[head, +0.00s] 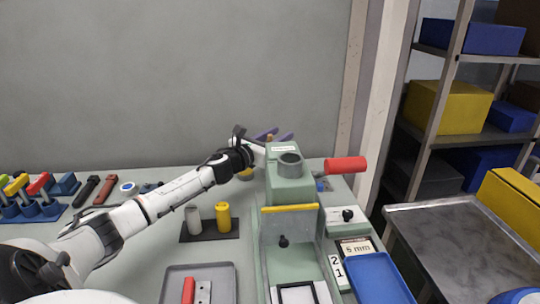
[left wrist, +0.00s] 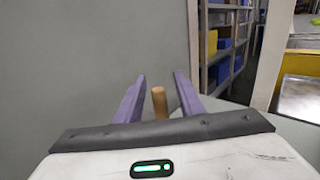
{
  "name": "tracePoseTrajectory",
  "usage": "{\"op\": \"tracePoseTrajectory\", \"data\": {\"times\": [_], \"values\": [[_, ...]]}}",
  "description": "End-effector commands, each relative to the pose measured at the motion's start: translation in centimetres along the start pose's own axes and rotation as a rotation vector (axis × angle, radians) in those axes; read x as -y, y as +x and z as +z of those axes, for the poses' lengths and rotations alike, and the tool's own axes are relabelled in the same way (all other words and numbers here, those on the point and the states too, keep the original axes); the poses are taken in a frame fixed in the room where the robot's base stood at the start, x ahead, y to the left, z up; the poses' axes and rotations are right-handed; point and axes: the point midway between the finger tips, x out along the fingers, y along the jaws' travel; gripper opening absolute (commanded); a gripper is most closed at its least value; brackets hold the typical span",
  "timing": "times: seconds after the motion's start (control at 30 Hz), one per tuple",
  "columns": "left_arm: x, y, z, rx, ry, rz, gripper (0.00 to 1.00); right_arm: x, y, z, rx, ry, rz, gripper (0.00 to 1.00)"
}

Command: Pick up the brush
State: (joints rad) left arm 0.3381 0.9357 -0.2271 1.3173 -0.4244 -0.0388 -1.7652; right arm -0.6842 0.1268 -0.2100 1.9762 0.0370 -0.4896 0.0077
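The brush shows as an upright wooden handle (left wrist: 159,103) in the left wrist view; its lower part is hidden behind my wrist. My left gripper (left wrist: 157,98) has its two purple fingers apart, one on each side of the handle, with a gap on both sides. In the head view the left gripper (head: 275,136) is behind the top of the green machine, near the wall, and its fingers are partly hidden. The brush cannot be made out clearly there. My right gripper is in neither view.
The green machine (head: 285,222) with a red handle (head: 346,165) stands mid-table. A dark base with a grey and a yellow cylinder (head: 223,217) is left of it. A grey tray (head: 220,274) and a blue tray (head: 380,280) lie in front. Tools line the back left.

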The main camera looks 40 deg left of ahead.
Motion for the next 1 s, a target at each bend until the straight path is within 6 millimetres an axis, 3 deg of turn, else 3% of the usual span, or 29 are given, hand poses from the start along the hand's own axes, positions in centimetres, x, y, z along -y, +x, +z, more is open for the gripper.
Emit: {"op": "tracePoseTrajectory", "data": {"times": [0.07, 0.27, 0.67, 0.77, 1.0], "values": [[0.0, 0.0, 0.0, 0.000, 0.000, 0.000, 0.33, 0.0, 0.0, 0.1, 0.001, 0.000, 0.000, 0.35], [0.0, 0.0, 0.0, 0.000, 0.000, 0.000, 0.00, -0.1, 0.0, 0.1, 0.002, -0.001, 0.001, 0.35], [0.0, 0.0, 0.4, 0.001, 0.001, 0.000, 0.00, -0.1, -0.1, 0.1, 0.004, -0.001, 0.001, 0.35], [-0.1, 0.0, 1.6, 0.003, 0.003, -0.001, 0.00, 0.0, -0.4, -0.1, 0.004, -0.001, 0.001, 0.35], [-0.1, 0.0, 6.6, 0.004, 0.006, 0.000, 0.00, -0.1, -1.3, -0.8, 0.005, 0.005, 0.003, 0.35]]}}
